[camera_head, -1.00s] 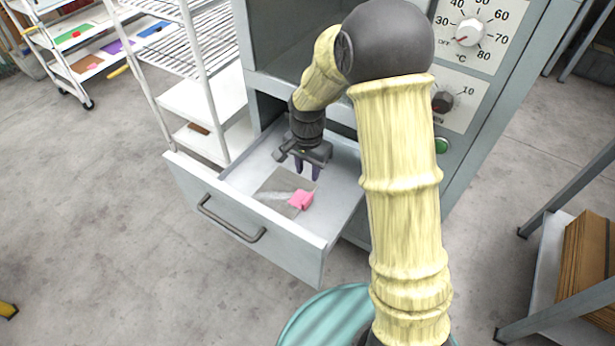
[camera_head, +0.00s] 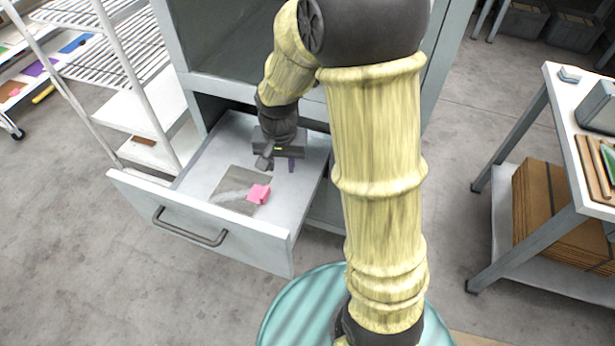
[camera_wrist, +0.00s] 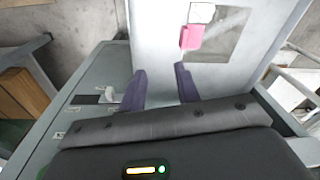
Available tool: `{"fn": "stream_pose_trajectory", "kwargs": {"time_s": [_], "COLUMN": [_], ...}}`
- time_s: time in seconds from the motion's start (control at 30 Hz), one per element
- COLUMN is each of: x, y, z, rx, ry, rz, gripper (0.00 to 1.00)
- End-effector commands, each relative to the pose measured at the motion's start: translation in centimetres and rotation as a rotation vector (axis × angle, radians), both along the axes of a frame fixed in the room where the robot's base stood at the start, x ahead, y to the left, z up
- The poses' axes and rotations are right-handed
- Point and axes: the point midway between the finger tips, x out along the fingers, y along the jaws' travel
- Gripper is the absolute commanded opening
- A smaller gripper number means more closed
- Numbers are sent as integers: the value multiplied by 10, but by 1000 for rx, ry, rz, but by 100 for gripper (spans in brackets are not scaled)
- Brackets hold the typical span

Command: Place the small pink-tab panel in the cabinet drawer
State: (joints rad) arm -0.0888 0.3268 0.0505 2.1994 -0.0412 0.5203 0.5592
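The small panel (camera_head: 231,191) is a thin, grey, see-through-looking sheet with a pink tab (camera_head: 259,194) at one edge. It lies flat on the floor of the open cabinet drawer (camera_head: 200,183). In the wrist view the panel (camera_wrist: 221,37) and its pink tab (camera_wrist: 191,37) lie beyond my fingertips. My gripper (camera_head: 279,166) is over the back part of the drawer, behind and to the right of the tab, apart from the panel. In the wrist view its two purple fingers (camera_wrist: 160,84) stand apart with nothing between them.
The grey cabinet (camera_head: 210,60) rises behind the drawer. A white wire rack (camera_head: 115,60) stands close on the left. A table (camera_head: 560,110) with cardboard on its lower shelf (camera_head: 545,215) is at right. Grey floor is open at front left.

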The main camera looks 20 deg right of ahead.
Motion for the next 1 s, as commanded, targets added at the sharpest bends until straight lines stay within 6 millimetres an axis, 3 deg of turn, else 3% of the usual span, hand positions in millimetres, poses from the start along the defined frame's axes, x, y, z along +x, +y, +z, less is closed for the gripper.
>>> {"fn": "stream_pose_trajectory", "kwargs": {"time_s": [0.2,0.33,1.0], "x": [-69,-94,-100], "y": [-39,-48,-50], "z": [26,30,30], "rx": [-42,-65,-72], "ry": [-98,-130,-136], "rz": [253,353,383], "gripper": [32,32,32]}}
